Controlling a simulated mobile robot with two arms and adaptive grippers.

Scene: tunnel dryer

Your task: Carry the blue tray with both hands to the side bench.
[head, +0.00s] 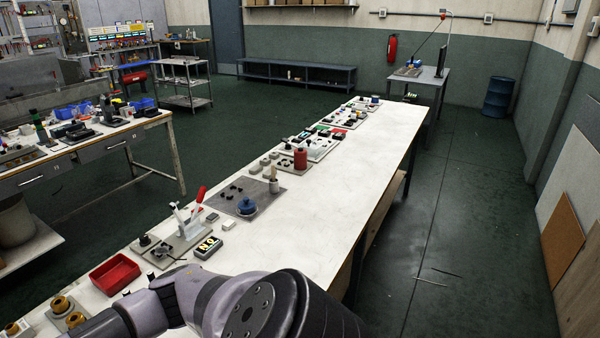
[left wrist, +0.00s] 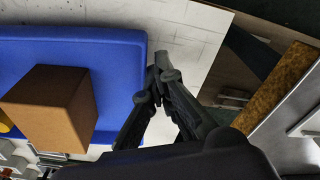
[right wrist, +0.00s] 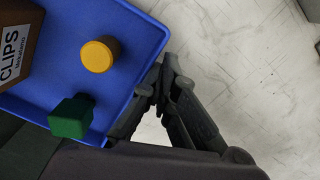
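The blue tray shows in the left wrist view (left wrist: 115,45) and the right wrist view (right wrist: 140,95); I do not see it in the head view. It carries a brown box (left wrist: 50,105), a yellow round piece (right wrist: 98,55), a green block (right wrist: 70,118) and a box labelled CLIPS (right wrist: 15,45). My left gripper (left wrist: 162,75) has its fingers close together at the tray's edge, apparently shut on its rim. My right gripper (right wrist: 165,72) is likewise closed at the opposite part of the rim. Neither gripper shows in the head view. I cannot tell which bench is the side bench.
A long white bench (head: 345,190) runs ahead, with a red tray (head: 115,273) and several small parts along its left side; its right side is clear. A workbench (head: 90,140) stands left, a low dark bench (head: 300,75) at the back. Floor is open to the right.

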